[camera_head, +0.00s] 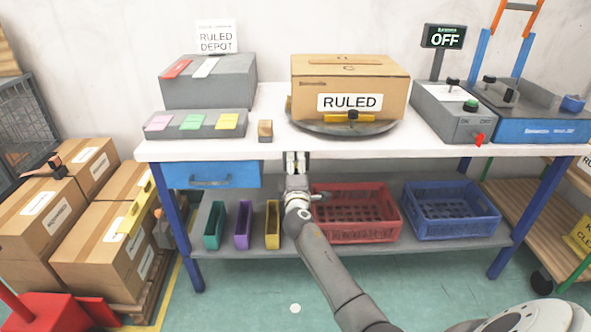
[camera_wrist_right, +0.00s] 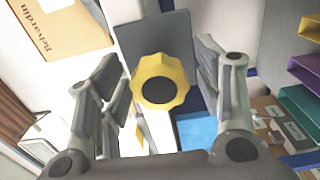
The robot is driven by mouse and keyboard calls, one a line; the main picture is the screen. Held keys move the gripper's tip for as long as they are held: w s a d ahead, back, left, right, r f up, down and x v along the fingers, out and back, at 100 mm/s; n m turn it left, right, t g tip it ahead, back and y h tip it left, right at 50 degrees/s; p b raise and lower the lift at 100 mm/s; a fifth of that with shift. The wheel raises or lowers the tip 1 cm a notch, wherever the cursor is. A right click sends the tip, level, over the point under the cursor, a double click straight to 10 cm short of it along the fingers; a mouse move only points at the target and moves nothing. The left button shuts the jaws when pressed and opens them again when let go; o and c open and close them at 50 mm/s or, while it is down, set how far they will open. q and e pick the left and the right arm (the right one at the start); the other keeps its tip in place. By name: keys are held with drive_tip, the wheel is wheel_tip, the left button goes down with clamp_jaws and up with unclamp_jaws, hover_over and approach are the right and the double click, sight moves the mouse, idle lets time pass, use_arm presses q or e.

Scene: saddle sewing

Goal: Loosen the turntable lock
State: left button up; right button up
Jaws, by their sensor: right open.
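The turntable (camera_head: 300,122) is a grey disc on the white bench, with a cardboard box (camera_head: 385,72) labelled RULED on it. A yellow wing-shaped piece with a black hub (camera_head: 352,117) shows at the disc's front. My right gripper (camera_head: 297,158) is at the bench's front edge, below and left of that piece. In the right wrist view a yellow scalloped knob (camera_wrist_right: 160,80) with a dark centre sits before a grey plate, between my open, apart fingers. In the head view the gripper hides this knob. My left gripper is not in view.
A blue drawer (camera_head: 212,174) hangs under the bench left of the gripper. A red crate (camera_head: 355,228), a blue crate (camera_head: 452,226) and narrow coloured bins (camera_head: 243,225) stand on the lower shelf. A grey switch box (camera_head: 450,118) is right of the turntable.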

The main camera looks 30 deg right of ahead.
drive_tip(key=shift+s+a, duration=0.1)
drive_tip(key=shift+s, duration=0.1)
drive_tip(key=v, duration=1.1)
drive_tip(key=shift+s+a, duration=0.25)
